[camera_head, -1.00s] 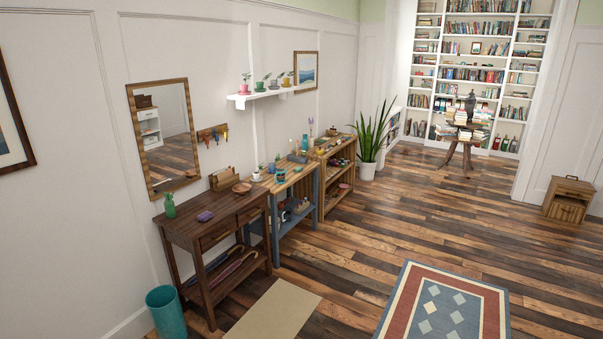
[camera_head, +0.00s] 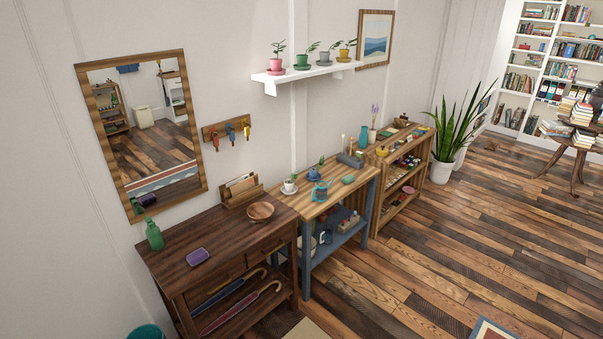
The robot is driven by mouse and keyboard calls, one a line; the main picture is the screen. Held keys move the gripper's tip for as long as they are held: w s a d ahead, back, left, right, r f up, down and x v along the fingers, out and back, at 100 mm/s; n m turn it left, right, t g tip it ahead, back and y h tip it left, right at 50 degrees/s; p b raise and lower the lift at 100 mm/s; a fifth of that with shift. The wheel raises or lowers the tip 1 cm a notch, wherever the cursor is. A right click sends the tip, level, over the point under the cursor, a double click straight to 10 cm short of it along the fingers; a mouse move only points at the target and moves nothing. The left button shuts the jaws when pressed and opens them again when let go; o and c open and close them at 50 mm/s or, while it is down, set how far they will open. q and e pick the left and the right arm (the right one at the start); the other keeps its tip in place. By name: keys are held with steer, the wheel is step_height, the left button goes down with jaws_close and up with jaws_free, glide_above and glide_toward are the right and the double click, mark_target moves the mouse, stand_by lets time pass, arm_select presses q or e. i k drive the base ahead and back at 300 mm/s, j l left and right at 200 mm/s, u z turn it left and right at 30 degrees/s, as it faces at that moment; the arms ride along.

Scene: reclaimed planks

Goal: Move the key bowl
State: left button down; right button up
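A round wooden bowl (camera_head: 261,211), which looks like the key bowl, sits on the dark wood console table (camera_head: 222,238), near its back right corner. It stands in front of a wooden letter holder (camera_head: 242,190). I cannot make out any keys inside it. Neither of my grippers is in view, and nothing touches the bowl.
The console also bears a green bottle (camera_head: 154,234) and a purple case (camera_head: 198,257). A blue-legged workbench (camera_head: 334,203) with small pots stands to its right, then a low shelf (camera_head: 403,170) and a tall plant (camera_head: 452,130). The plank floor (camera_head: 420,265) in front is mostly clear.

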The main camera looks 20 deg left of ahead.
mark_target(261, 212)
steer(key=i+u, duration=0.1)
steer(key=i, duration=0.5)
steer(key=i+l+u, duration=0.15)
steer(key=i, duration=0.45)
steer(key=i+l+u, duration=0.1)
steer(key=i, duration=0.5)
